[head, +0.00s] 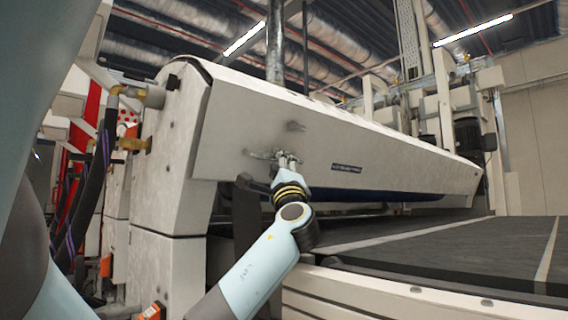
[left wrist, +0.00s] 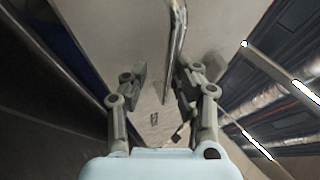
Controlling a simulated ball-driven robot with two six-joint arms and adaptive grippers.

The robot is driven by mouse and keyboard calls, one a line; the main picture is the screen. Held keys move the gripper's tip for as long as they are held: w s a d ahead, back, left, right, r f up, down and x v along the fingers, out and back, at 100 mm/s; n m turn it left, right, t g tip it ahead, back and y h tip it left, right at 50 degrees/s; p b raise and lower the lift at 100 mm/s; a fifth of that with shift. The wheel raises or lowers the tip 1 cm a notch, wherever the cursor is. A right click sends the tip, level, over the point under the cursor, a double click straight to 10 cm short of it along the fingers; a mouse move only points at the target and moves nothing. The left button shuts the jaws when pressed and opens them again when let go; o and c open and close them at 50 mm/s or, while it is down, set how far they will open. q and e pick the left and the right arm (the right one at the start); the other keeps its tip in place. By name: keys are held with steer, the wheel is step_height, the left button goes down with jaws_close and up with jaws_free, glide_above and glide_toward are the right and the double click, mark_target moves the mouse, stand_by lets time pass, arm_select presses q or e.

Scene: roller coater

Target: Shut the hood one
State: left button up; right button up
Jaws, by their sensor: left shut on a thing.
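The hood (head: 380,148) is a long off-white cover across the roller coater, with a small dark label on its front. Its lower edge stands above the machine bed, with a dark gap and a blue strip below. A metal handle (head: 262,155) is on the hood's front near its left end. My left gripper (head: 287,160) is at this handle, shut on it. In the left wrist view the handle (left wrist: 178,35) is a shiny bar running up from between the fingers of my left gripper (left wrist: 160,80). My right gripper is not in view.
A dark flat bed (head: 420,240) with a pale front rail (head: 400,297) lies below and right of the hood. The machine's side housing (head: 165,210) stands left, with hoses (head: 92,190) beside it. Pipes and lights are overhead.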

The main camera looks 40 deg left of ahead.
arm_select(q)
steer(key=s+d+f, duration=0.1)
steer(key=s+d, duration=0.6)
steer(key=d, duration=0.4)
steer(key=shift+s+d+f, duration=0.3)
steer(key=shift+s, duration=0.1)
